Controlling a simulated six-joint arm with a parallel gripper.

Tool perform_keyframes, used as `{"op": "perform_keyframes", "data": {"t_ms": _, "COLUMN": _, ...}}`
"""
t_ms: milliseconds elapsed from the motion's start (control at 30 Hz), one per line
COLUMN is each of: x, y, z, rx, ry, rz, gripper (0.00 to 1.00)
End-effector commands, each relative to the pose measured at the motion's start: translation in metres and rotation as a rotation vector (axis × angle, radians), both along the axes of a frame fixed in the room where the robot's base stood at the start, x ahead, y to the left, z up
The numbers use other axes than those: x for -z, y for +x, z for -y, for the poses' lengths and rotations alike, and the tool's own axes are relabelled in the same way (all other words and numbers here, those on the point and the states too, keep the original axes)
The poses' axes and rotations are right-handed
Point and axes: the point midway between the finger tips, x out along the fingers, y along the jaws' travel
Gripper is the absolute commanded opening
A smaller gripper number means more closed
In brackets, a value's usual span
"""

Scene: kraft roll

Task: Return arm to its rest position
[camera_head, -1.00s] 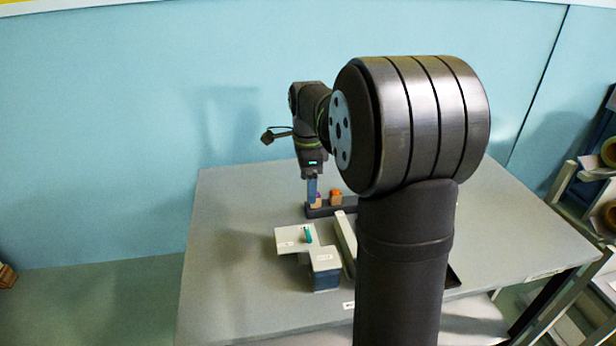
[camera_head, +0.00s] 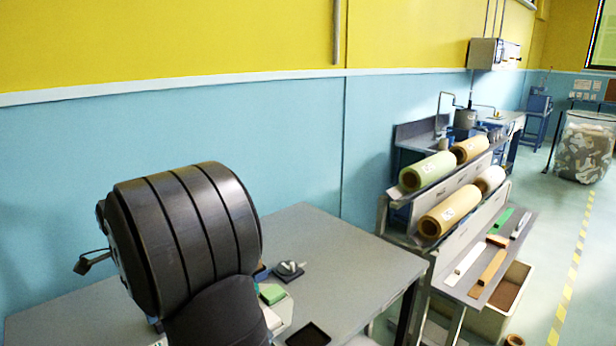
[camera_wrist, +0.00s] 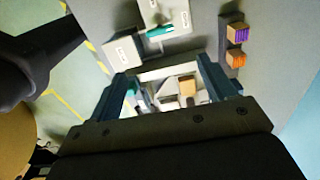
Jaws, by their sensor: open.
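My gripper (camera_wrist: 168,78) shows in the wrist view with its two dark fingers spread apart. I see nothing clamped between them. Beyond and between the fingers, a pale frame and a small tan block (camera_wrist: 187,88) lie lower down on the table. In the head view, a large dark joint of my arm fills the lower left. My gripper is hidden or out of frame there.
The wrist view shows white labelled boxes (camera_wrist: 122,52), a teal piece (camera_wrist: 160,31), a purple block (camera_wrist: 237,33) and an orange block (camera_wrist: 235,59). In the head view the grey table (camera_head: 345,262) has clear room at right, beside a rack of rolls (camera_head: 450,207).

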Motion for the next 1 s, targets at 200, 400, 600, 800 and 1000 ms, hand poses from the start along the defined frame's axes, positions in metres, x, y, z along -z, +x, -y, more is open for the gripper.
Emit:
{"op": "perform_keyframes", "data": {"t_ms": 200, "x": 0.044, "y": -0.001, "z": 0.0, "rx": 0.0, "ry": -0.003, "rz": -0.003, "gripper": 0.76}}
{"op": "perform_keyframes", "data": {"t_ms": 400, "x": 0.085, "y": -0.001, "z": 0.001, "rx": 0.0, "ry": -0.003, "rz": -0.004, "gripper": 0.76}}
{"op": "perform_keyframes", "data": {"t_ms": 600, "x": 0.121, "y": 0.0, "z": 0.0, "rx": -0.001, "ry": -0.002, "rz": -0.002, "gripper": 0.76}}
{"op": "perform_keyframes", "data": {"t_ms": 800, "x": 0.144, "y": 0.0, "z": 0.0, "rx": -0.001, "ry": -0.001, "rz": -0.001, "gripper": 0.76}}
{"op": "perform_keyframes", "data": {"t_ms": 1000, "x": 0.152, "y": 0.0, "z": 0.0, "rx": -0.001, "ry": -0.001, "rz": -0.001, "gripper": 0.76}}
